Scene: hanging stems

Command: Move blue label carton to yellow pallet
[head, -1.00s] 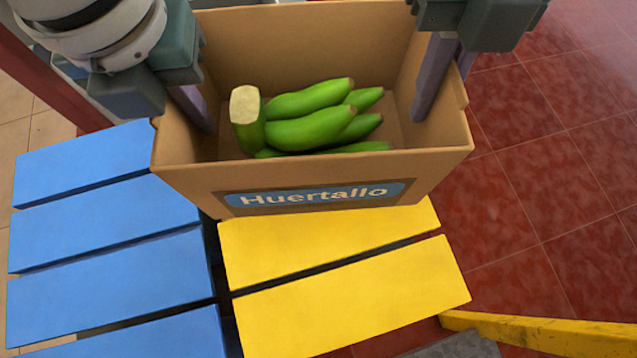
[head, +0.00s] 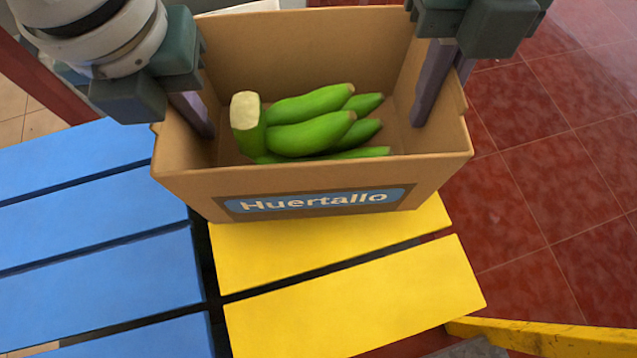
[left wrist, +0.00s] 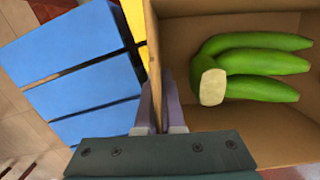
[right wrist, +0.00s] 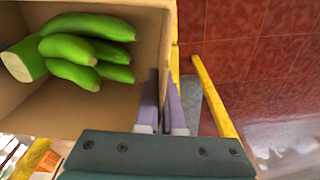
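Green bananas (head: 315,128) lie inside. The carton is over the far part of the yellow pallet (head: 355,300); its underside is hidden, so I cannot tell whether it touches the slats. My left gripper (head: 195,115) is shut on the carton's left wall, a finger on each side, as the left wrist view (left wrist: 158,108) shows. My right gripper (head: 432,95) is shut the same way on the right wall, seen in the right wrist view (right wrist: 162,105).
A blue pallet (head: 90,215) stands close on the left of the yellow one, with a narrow dark gap between. A yellow rail (head: 560,335) runs along the lower right. Red tiled floor (head: 540,180) lies open on the right.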

